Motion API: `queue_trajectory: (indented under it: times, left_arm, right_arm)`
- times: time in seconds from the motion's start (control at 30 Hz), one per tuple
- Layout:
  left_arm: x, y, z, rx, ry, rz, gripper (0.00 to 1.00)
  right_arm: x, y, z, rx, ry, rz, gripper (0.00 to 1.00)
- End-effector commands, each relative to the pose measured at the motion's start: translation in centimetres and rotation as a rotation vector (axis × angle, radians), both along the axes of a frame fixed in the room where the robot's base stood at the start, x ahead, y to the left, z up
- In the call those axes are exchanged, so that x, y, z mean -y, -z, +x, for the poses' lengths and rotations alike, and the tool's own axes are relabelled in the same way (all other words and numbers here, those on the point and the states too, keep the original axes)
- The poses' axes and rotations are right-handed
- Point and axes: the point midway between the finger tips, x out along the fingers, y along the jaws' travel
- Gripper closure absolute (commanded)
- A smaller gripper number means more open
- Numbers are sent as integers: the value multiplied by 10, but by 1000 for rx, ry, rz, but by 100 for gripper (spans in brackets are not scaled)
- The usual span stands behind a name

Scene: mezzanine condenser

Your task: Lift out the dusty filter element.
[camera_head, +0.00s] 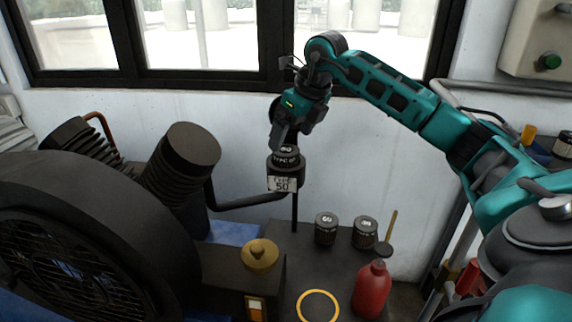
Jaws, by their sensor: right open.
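A dark filter housing (286,164) with a plate reading "TYPE 50" (283,184) stands at the end of a black pipe, in the middle of the head view. A dark round part with pale markings (287,151) shows at its top; I take it for the filter element, but its dust cannot be made out. My right gripper (281,141) points down at this part from above. It is open, and its fingers are close to the part; whether they touch it cannot be told. My left gripper is out of view.
Two dark canisters (326,229) (365,233) stand on the dark bench (300,262), with a red bottle (371,290) and a yellow ring (318,292) in front. A brass-coloured cap (259,253) sits left. The compressor (70,240) with its large guard fills the left side.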

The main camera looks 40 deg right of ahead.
Motion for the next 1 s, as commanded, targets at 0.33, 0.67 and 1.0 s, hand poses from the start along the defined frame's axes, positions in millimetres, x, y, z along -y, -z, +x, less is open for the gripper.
queue_trajectory:
  times: [0.33,0.67,1.0]
  left_arm:
    - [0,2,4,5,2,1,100]
    - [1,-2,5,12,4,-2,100]
    - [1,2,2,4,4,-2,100]
  right_arm:
    - [-1,44,16,-2,-1,2,3]
    - [-1,43,16,-1,0,1,17]
    - [0,43,16,-1,0,1,49]
